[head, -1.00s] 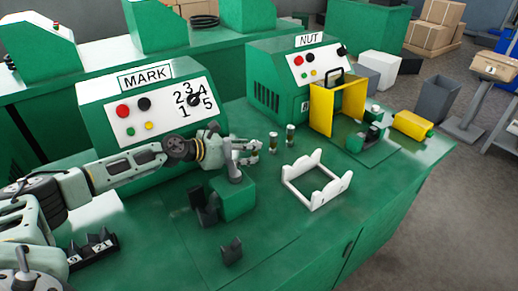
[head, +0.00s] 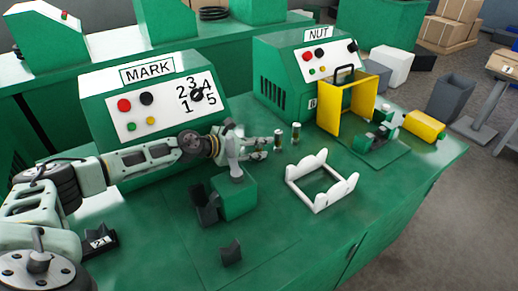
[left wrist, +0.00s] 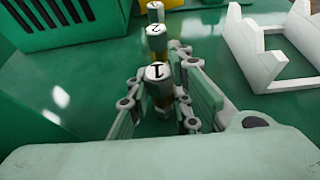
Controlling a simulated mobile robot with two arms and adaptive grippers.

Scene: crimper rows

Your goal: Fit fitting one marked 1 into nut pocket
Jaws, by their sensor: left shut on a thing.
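The fitting marked 1 (left wrist: 158,84) stands between the fingers of my left gripper (left wrist: 160,98), its white numbered top facing the wrist camera. In the head view my left gripper (head: 262,143) is shut in front of the MARK machine, and the fitting in it is hard to make out. A fitting marked 2 (left wrist: 155,40) stands just beyond it, with another fitting (left wrist: 155,12) further on. The nut machine (head: 306,65) is at the right, with a green fixture (head: 376,142) by its yellow guard. The pocket itself is too small to make out. My right gripper is out of view.
A white cradle frame (head: 320,182) lies right of my left gripper. A green block with a lever (head: 236,198) stands below my left wrist. The yellow guard (head: 352,104) stands before the nut machine, with a yellow cylinder (head: 424,126) to its right.

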